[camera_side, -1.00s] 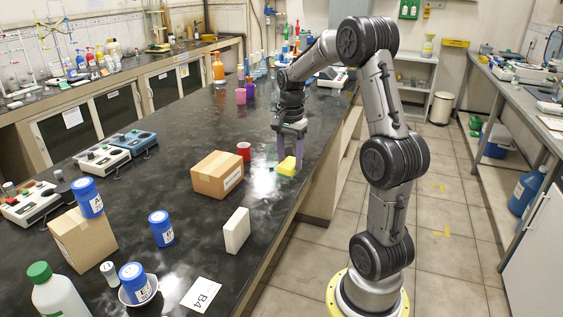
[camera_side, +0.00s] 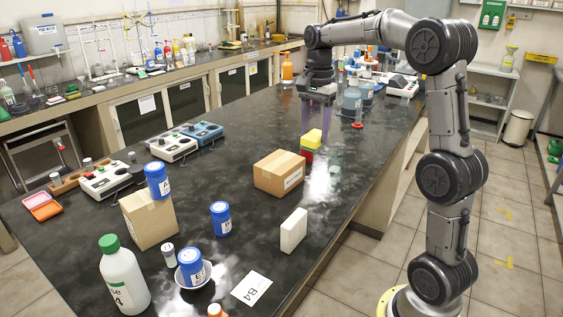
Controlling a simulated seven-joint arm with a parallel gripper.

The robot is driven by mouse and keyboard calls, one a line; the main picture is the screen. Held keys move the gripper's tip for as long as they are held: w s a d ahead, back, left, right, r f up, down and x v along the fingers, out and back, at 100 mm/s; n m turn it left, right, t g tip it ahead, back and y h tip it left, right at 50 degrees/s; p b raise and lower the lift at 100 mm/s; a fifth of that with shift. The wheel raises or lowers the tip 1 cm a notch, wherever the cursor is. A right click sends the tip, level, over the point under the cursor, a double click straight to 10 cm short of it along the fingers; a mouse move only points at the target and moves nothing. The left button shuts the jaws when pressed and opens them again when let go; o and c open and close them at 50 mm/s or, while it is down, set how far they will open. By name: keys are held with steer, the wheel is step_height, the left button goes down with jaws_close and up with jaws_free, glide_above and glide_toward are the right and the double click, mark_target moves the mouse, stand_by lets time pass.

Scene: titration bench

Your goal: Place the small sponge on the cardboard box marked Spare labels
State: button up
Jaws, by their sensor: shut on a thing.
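The small sponge (camera_side: 312,138), yellow with a green layer underneath, is between the purple fingertips of my gripper (camera_side: 316,129). My gripper is shut on it and holds it above the black bench. In the picture the sponge overlaps the top of a red cup (camera_side: 306,155); I cannot tell whether they touch. A cardboard box (camera_side: 280,172) with a white label stands nearer the camera, to the left of the sponge. Its label is too small to read. A second cardboard box (camera_side: 148,220) stands further left with a blue jar (camera_side: 157,181) on top.
A white block (camera_side: 293,230) stands upright near the bench's right edge. A blue jar (camera_side: 221,218) stands alone; another (camera_side: 191,267) sits in a white dish. A card marked B4 (camera_side: 251,288) lies in front. Bottles and a blue-grey jar stand behind my gripper.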

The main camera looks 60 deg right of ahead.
steer(key=w+d+f, duration=0.1)
steer(key=w+f, duration=0.2)
steer(key=w, duration=0.1)
steer(key=w+d+f, duration=0.2)
steer(key=w+f, duration=0.1)
steer(key=w, duration=0.1)
steer(key=w+d+f, duration=0.1)
steer(key=w+f, duration=0.2)
steer(key=w, duration=0.1)
steer(key=shift+w+d, duration=0.1)
steer(key=shift+d, duration=0.3)
steer(key=shift+w+d+f, duration=0.25)
steer(key=shift+w+f, duration=0.2)
steer(key=shift+f, duration=1.8)
steer(key=o, duration=1.3)
steer(key=shift+f, duration=0.1)
